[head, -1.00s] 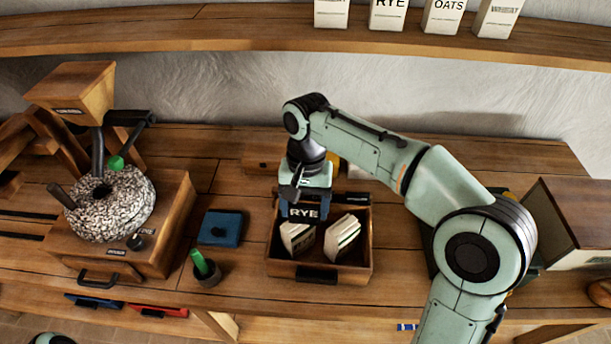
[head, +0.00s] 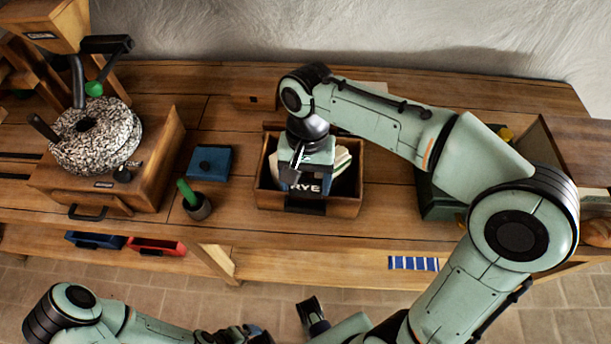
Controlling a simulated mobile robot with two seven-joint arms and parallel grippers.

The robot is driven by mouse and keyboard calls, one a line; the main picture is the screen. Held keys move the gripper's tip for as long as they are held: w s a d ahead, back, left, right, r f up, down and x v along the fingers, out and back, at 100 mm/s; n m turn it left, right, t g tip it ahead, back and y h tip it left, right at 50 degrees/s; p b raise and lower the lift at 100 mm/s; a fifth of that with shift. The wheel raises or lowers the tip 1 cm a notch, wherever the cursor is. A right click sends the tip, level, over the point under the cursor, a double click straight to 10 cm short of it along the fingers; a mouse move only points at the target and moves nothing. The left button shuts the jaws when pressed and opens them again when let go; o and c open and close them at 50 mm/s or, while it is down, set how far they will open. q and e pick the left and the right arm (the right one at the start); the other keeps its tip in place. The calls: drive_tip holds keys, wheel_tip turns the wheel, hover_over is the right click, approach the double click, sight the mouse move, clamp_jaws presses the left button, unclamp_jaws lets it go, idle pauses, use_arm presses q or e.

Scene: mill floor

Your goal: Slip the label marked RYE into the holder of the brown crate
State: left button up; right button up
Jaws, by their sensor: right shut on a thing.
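The brown crate (head: 343,207) stands on the bench in the middle of the head view, with pale packets inside. Its dark label holder (head: 306,207) is on the front wall. My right gripper (head: 304,178) is shut on the RYE label (head: 304,189), which is dark with white letters. The label is upright at the crate's front, just above the holder. I cannot tell whether its lower edge touches or enters the holder. The gripper covers part of the crate's inside. My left gripper (head: 243,335) is low at the bottom edge, partly cut off; its jaws are unclear.
A stone mill (head: 95,135) stands on the left. A blue box (head: 209,162) and a dark cup with a green handle (head: 197,205) are left of the crate. A green container (head: 438,195) is to the right. Blue and red trays (head: 155,246) sit below the bench top.

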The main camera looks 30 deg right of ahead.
sight(306, 192)
drive_tip(key=shift+f+b, duration=0.85)
drive_tip(key=shift+f, duration=0.35)
use_arm(q)
drive_tip(key=shift+s+f+b, duration=0.25)
drive_tip(key=shift+f+b, duration=0.05)
drive_tip(key=shift+f, duration=0.35)
drive_tip(key=shift+s+f+b, duration=0.25)
drive_tip(key=shift+f+b, duration=0.05)
drive_tip(key=shift+f, duration=0.4)
drive_tip(key=shift+s+f+b, duration=0.25)
drive_tip(key=shift+f+b, duration=0.05)
drive_tip(key=shift+f, duration=0.35)
use_arm(e)
drive_tip(key=shift+f, duration=1.4)
drive_tip(key=o, duration=1.1)
drive_tip(key=shift+r, duration=0.1)
use_arm(q)
drive_tip(key=r+p, duration=0.1)
drive_tip(key=r, duration=0.1)
drive_tip(key=w+r+p, duration=0.1)
drive_tip(key=p, duration=0.1)
drive_tip(key=shift+w+r, duration=0.2)
drive_tip(key=shift+r, duration=0.2)
use_arm(e)
drive_tip(key=r, duration=0.4)
drive_tip(key=w+r, duration=0.1)
drive_tip(key=r, duration=0.3)
drive_tip(key=d+r, duration=0.1)
drive_tip(key=r, duration=0.4)
drive_tip(key=shift+w, duration=0.3)
